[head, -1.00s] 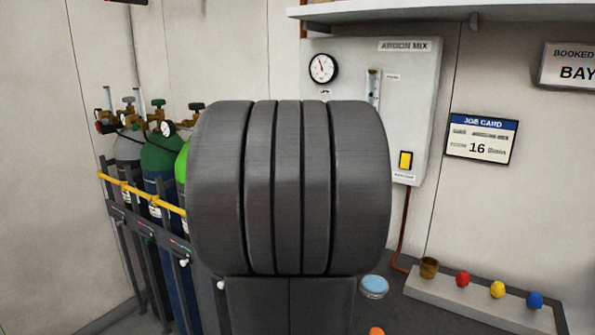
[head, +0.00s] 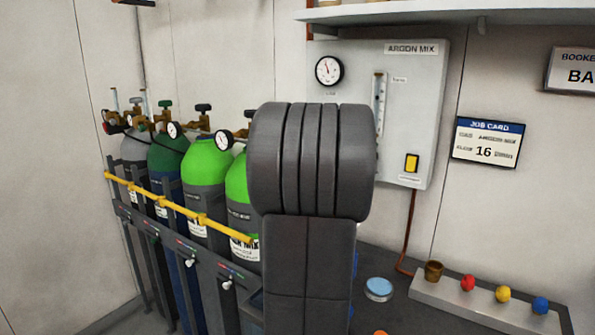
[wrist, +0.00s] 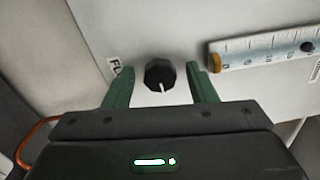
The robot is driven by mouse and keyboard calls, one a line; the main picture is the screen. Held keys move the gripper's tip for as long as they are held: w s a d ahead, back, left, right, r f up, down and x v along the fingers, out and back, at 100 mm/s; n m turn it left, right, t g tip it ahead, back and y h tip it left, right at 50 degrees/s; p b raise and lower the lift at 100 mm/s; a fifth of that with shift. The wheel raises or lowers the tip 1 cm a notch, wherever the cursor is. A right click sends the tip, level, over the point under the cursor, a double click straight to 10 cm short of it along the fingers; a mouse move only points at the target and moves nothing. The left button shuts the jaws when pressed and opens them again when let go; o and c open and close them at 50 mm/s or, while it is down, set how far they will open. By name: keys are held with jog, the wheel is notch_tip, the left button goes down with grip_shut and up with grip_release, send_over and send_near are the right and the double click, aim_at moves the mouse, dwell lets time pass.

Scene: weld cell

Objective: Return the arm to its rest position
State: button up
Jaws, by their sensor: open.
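My gripper (wrist: 160,77) shows in the wrist view with its two green fingers apart and nothing held between them. A black knob (wrist: 160,74) with a white pointer mark shows between the fingertips, on the pale panel (wrist: 190,25); I cannot tell how far the fingers are from it. In the head view my own dark arm fills the middle and hides the gripper and the knob. The grey ARGON MIX panel (head: 425,110) stands behind the arm, with a round gauge (head: 329,70), a flow tube (head: 379,105) and a yellow switch (head: 411,163).
Several gas cylinders (head: 206,165) stand left of my arm behind a yellow bar (head: 150,197). A job card (head: 487,142) reading 16 hangs at right.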

jog(key=v, duration=1.4)
jog(key=w+d+n+p, duration=0.8)
jog(key=w+n, duration=0.3)
jog(key=n, duration=0.7)
jog(key=shift+w+n, duration=0.25)
jog(key=shift+n, duration=0.15)
jog(key=shift+a+f, duration=0.1)
jog(key=shift+f, duration=0.1)
